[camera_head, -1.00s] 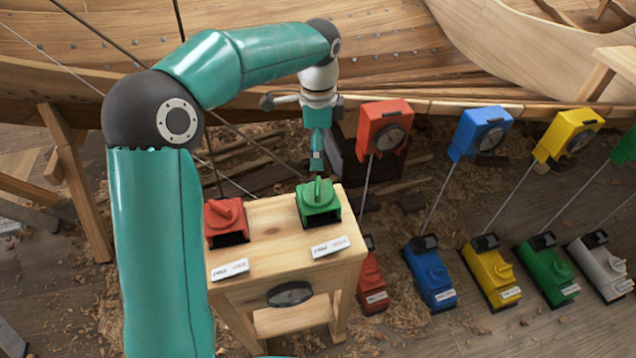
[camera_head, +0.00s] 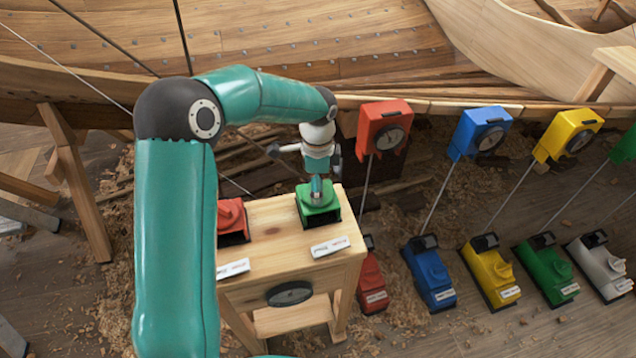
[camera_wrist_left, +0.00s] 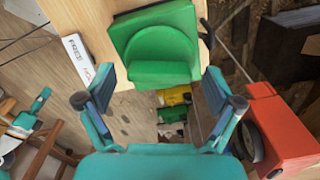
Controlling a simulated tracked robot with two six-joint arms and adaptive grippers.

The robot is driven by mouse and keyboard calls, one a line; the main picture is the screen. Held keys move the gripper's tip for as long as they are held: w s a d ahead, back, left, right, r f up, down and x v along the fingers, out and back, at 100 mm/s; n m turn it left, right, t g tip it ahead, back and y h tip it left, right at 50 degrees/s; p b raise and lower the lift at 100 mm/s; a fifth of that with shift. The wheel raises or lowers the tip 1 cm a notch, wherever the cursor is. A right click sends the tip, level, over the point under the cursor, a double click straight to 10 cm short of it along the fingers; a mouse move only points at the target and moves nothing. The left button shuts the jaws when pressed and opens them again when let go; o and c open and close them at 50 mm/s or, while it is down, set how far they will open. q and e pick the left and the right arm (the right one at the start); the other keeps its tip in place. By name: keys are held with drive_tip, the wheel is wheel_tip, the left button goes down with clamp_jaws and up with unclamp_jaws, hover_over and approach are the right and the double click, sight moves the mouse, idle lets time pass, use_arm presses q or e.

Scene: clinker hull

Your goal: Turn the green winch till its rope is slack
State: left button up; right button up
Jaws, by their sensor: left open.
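A green winch (camera_head: 319,204) with a raised rounded grip sits on the wooden stand (camera_head: 255,238). It fills the upper middle of the left wrist view (camera_wrist_left: 158,62), its grip facing the camera. My left gripper (camera_head: 317,187) points down at this winch from above. In the left wrist view its two fingers (camera_wrist_left: 160,92) are spread wide and open, one at each side of the grip in the picture. I cannot tell whether they touch it. Another green winch (camera_head: 547,268) stands on the floor at the right. My right gripper is not in view.
A red winch (camera_head: 232,217) shares the stand. Red (camera_head: 370,285), blue (camera_head: 432,275), yellow (camera_head: 490,275) and white (camera_head: 600,268) units stand on the floor, with rods or ropes to raised boxes. The red gauge box (camera_head: 383,128) is close to the gripper's right. The hull lies behind.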

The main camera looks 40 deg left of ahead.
use_arm(q)
drive_tip(key=c, duration=1.1)
drive_tip(key=shift+c, duration=0.2)
drive_tip(key=shift+n, duration=0.4)
drive_tip(key=n+b, duration=0.2)
drive_tip(key=n, duration=0.3)
drive_tip(key=n+b, duration=0.1)
drive_tip(key=n, duration=0.2)
drive_tip(key=shift+n, duration=0.3)
drive_tip(key=shift+r+n+b, duration=0.1)
drive_tip(key=shift+n+b, duration=0.3)
drive_tip(key=shift+n, duration=1)
drive_tip(key=o, duration=1.1)
